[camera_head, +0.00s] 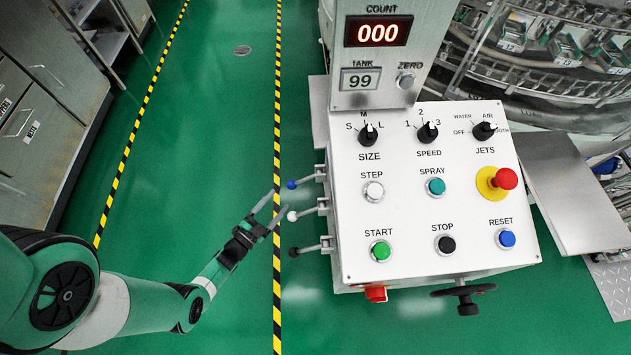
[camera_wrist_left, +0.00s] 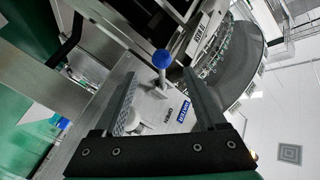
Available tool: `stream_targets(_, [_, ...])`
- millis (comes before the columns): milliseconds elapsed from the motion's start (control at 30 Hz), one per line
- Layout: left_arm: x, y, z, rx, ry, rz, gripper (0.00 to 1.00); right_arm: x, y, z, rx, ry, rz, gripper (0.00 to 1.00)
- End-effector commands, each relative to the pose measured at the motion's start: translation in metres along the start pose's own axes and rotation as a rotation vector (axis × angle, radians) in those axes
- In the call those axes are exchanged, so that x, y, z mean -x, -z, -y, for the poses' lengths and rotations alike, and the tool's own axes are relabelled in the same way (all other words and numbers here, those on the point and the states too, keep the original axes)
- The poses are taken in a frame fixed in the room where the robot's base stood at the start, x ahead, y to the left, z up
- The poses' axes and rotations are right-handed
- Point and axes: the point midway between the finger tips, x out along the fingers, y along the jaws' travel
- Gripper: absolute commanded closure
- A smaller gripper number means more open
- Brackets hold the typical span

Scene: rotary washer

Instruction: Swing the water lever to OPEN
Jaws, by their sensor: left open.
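The blue-knobbed lever (camera_head: 291,184) sticks out from the left side of the control console. In the left wrist view its blue ball (camera_wrist_left: 162,58) stands on a short metal stem, beyond and between the fingertips. A blue label (camera_wrist_left: 184,111) is on the plate beside it; its text is too small to read surely. My left gripper (camera_head: 277,203) is open and empty, with its fingers pointing at the blue and white levers. I see no contact with either knob. My right gripper is out of view.
A white-knobbed lever (camera_head: 292,216) and a black-knobbed lever (camera_head: 293,252) sit just below the blue one. The console panel (camera_head: 400,205) carries several buttons and dials. A red emergency stop (camera_head: 505,179) is on its right. The green floor (camera_head: 190,150) left of the console is clear.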

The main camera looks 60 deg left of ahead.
Motion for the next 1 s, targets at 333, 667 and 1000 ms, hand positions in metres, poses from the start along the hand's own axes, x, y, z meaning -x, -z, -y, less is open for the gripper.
stream_targets(333, [-0.052, 0.0, 0.0, -0.004, 0.001, -0.007, 0.27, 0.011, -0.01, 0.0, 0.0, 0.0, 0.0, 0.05])
stream_targets(667, [-0.111, 0.0, 0.001, -0.001, 0.002, -0.003, 0.27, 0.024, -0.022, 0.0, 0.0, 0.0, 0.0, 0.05])
stream_targets(1000, [-0.118, 0.002, 0.003, -0.001, 0.002, 0.0, 0.27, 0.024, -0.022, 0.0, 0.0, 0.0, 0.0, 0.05])
